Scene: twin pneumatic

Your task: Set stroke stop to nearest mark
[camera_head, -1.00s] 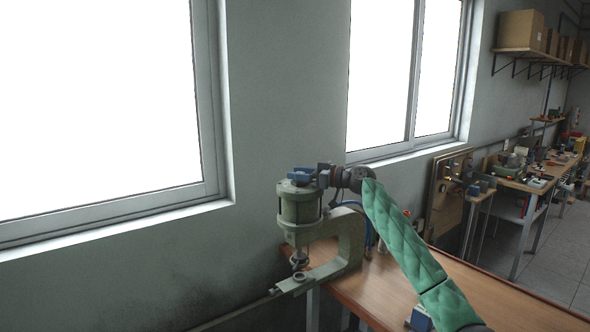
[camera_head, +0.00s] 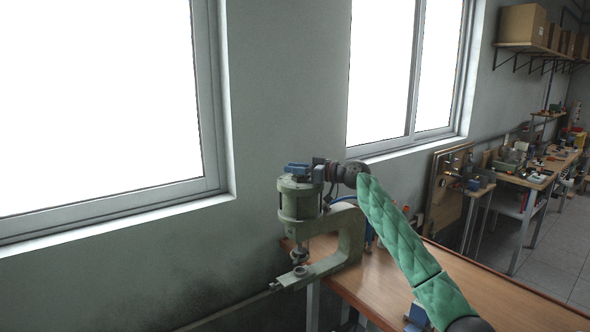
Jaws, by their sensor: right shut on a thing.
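A green C-frame pneumatic press (camera_head: 349,238) stands at the left end of the wooden bench. Its upright cylinder (camera_head: 297,205) is at the top of the frame, with the ram (camera_head: 299,253) below it over the lower arm. My right gripper (camera_head: 299,174) is at the top of the cylinder, reaching in from the right, and is shut on the part there. That part is mostly hidden by the blue and dark gripper, so I cannot make out the stroke stop or any marks. My left gripper is not in view.
The wooden bench top (camera_head: 460,285) is largely clear to the right of the press. A blue item (camera_head: 417,316) lies at its front edge, partly behind my arm. A panel board (camera_head: 447,190) and another cluttered bench (camera_head: 530,178) stand further right.

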